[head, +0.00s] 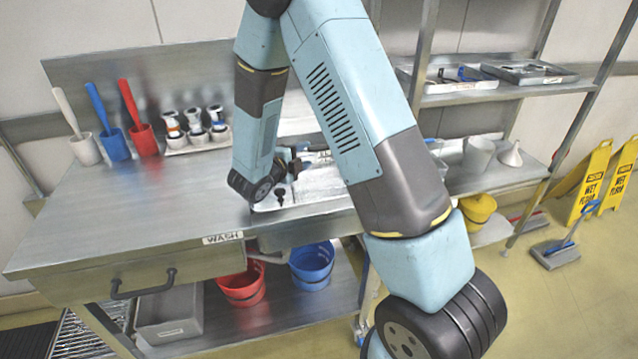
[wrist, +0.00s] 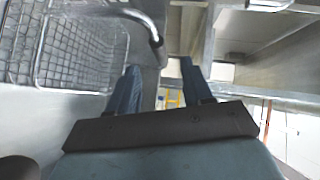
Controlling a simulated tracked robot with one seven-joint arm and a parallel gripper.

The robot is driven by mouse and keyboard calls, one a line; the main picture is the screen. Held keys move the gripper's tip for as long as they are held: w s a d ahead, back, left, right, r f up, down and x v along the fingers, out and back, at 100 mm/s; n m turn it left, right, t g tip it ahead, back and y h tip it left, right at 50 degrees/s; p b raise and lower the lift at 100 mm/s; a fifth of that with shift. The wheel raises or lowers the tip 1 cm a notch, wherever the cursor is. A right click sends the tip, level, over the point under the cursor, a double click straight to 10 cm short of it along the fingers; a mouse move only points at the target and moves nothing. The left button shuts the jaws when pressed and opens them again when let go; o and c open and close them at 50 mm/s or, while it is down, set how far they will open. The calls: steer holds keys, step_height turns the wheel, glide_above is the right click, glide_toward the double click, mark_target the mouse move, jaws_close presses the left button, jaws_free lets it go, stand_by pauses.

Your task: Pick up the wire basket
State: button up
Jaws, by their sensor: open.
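In the wrist view, the wire basket (wrist: 82,50) fills the upper left, a grey mesh with a thick, bent metal rod (wrist: 153,32) at its right side. My gripper (wrist: 158,68) is open, with its two dark blue fingers apart. The end of the rod shows between and just beyond the fingertips; I cannot tell whether they touch it. The left finger overlaps the basket's right side in the picture. In the head view, my gripper (head: 287,172) is low over the bench, partly behind my arm, and I cannot make out the basket clearly.
The steel bench (head: 165,205) has white, blue and red holders with handles at its left back. Red (head: 242,285) and blue (head: 312,262) buckets stand below. A steel shelf (head: 500,90) rises at right. The bench's left front is clear.

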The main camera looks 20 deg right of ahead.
mark_target(317, 150)
steer(key=shift+x, duration=4.25)
steer(key=shift+s, duration=0.1)
steer(key=shift+c, duration=0.5)
steer(key=shift+f, duration=0.1)
jaws_close()
